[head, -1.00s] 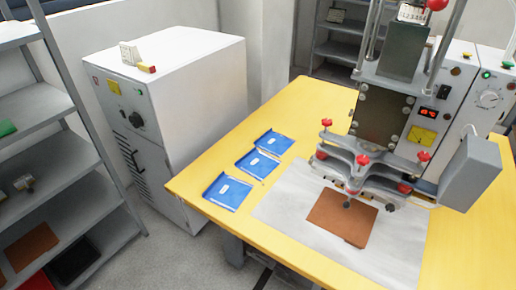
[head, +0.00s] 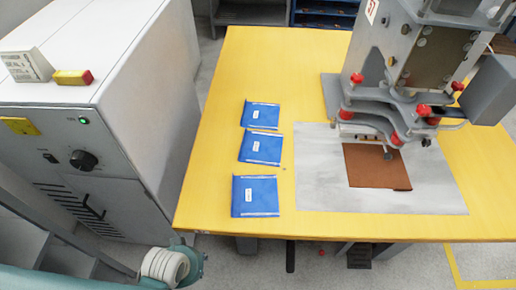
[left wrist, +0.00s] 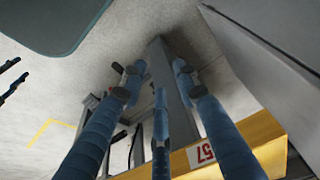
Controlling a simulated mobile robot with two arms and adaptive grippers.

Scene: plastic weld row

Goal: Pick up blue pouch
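Three blue pouches with small white labels lie flat in a column on the yellow table (head: 235,100): a near one (head: 255,203), a middle one (head: 261,153) and a far one (head: 260,115). My left arm shows at the bottom left of the head view, below the table's front edge. My left gripper (left wrist: 160,80) appears in the left wrist view with its blue fingers spread and nothing between them. Two dark blue finger-like shapes at that view's left edge may belong to my right gripper; their state is unclear. No pouch shows in the left wrist view.
A welding press (head: 400,60) stands on the table's right side above a grey sheet (head: 430,190) with a brown piece (head: 365,170). A white cabinet (head: 150,90) stands left of the table. The table edge (left wrist: 265,145) shows close to my left fingers.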

